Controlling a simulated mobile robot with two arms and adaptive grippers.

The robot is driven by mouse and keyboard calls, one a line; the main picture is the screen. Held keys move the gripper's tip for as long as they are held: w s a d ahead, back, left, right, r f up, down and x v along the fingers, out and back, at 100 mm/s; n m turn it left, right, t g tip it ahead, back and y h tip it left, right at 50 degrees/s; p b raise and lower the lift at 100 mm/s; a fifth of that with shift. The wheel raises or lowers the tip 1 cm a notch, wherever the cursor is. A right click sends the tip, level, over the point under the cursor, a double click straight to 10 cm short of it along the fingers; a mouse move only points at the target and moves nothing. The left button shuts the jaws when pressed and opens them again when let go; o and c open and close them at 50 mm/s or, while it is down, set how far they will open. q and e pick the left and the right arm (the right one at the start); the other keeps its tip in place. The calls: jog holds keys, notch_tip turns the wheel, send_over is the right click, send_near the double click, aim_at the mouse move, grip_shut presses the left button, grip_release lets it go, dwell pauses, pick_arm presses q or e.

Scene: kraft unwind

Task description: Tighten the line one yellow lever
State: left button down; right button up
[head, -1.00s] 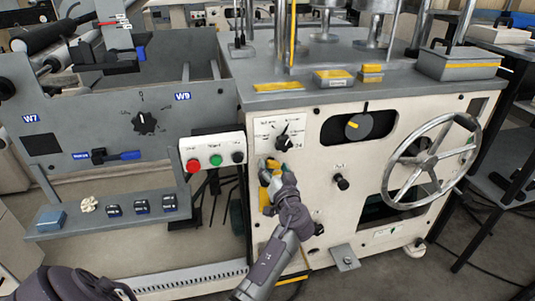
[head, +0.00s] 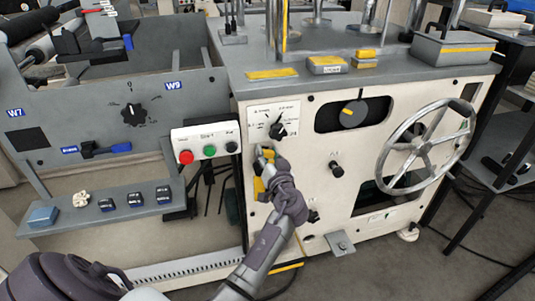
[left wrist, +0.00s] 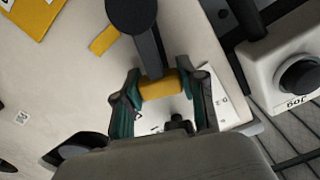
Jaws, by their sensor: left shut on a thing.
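The yellow lever shows in the left wrist view as a dark arm on a round black pivot, with a yellow grip (left wrist: 161,85) at its end. My left gripper (left wrist: 164,96) is shut on this grip, one green-padded finger on each side. In the head view my left gripper (head: 264,157) is at the cream machine front, just below the black selector dial (head: 278,130). There the gripper and wrist hide most of the lever. My right gripper is not in view.
A button box (head: 207,144) with red, green and black buttons is close left of the gripper. A black knob (head: 336,170) and a large handwheel (head: 425,147) are to its right. A grey shelf (head: 105,209) juts out at left.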

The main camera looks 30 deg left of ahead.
pick_arm(q)
jog(key=shift+w, duration=0.1)
jog(key=shift+w+d+m, duration=0.1)
jog(key=shift+m, duration=0.3)
jog(key=shift+w+d+f+m+b, duration=0.25)
jog(key=shift+m+b, duration=0.15)
jog(key=shift+m, duration=0.2)
notch_tip(320, 180, down, 5)
jog(key=w+d+m, duration=0.2)
jog(key=m, duration=1)
jog(key=shift+w+f+b, duration=0.15)
jog(key=shift+w+b, duration=0.05)
jog(key=shift+b, duration=0.25)
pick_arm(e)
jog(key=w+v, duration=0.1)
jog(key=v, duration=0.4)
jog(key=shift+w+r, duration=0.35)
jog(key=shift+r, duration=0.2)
